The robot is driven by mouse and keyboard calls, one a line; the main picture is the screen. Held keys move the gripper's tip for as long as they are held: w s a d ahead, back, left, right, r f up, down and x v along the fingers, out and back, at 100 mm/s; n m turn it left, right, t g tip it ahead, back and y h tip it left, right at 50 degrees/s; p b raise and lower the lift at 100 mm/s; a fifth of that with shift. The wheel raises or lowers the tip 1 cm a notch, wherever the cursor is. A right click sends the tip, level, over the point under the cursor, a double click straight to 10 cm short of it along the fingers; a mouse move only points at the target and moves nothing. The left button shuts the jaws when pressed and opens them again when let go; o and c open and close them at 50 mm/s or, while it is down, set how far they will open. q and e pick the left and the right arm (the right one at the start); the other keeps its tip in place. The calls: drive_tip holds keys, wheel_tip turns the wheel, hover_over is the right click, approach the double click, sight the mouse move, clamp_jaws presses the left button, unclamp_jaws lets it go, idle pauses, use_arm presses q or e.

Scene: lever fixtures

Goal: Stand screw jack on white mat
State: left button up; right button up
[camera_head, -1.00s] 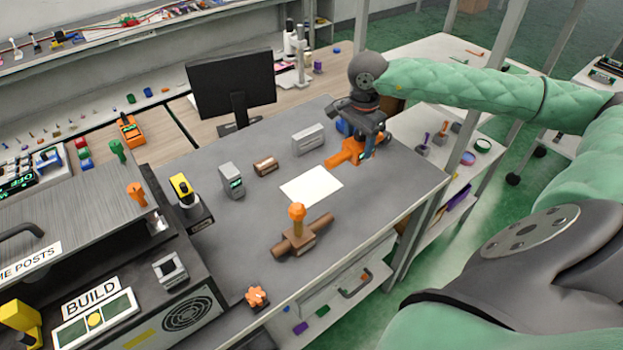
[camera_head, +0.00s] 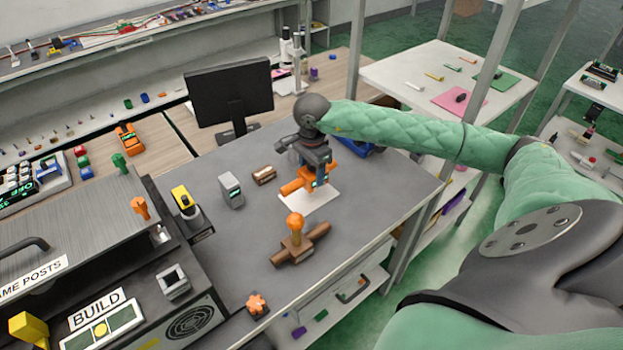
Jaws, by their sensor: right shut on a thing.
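The screw jack (camera_head: 295,187) appears to be the orange piece with a small green display, gripped at the end of my right arm. My right gripper (camera_head: 318,166) is shut on it and points down over the white mat (camera_head: 322,199). The orange piece has a part reaching out to the left and covers the mat's back left portion. I cannot tell whether it touches the mat or hangs just above it. My left gripper is not in view.
An orange-knobbed brown fixture (camera_head: 297,246) stands in front of the mat. A grey meter-like box (camera_head: 231,190) and a brown cylinder (camera_head: 264,175) stand to the left. A blue item (camera_head: 352,149) lies behind. The grey table (camera_head: 390,185) is clear at the right.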

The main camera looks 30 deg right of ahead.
sight(311, 173)
drive_tip(key=shift+f, duration=1.95)
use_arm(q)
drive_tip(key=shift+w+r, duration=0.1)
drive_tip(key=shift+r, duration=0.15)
use_arm(e)
drive_tip(key=shift+f, duration=0.1)
drive_tip(key=o, duration=1.2)
drive_tip(key=shift+c, duration=0.2)
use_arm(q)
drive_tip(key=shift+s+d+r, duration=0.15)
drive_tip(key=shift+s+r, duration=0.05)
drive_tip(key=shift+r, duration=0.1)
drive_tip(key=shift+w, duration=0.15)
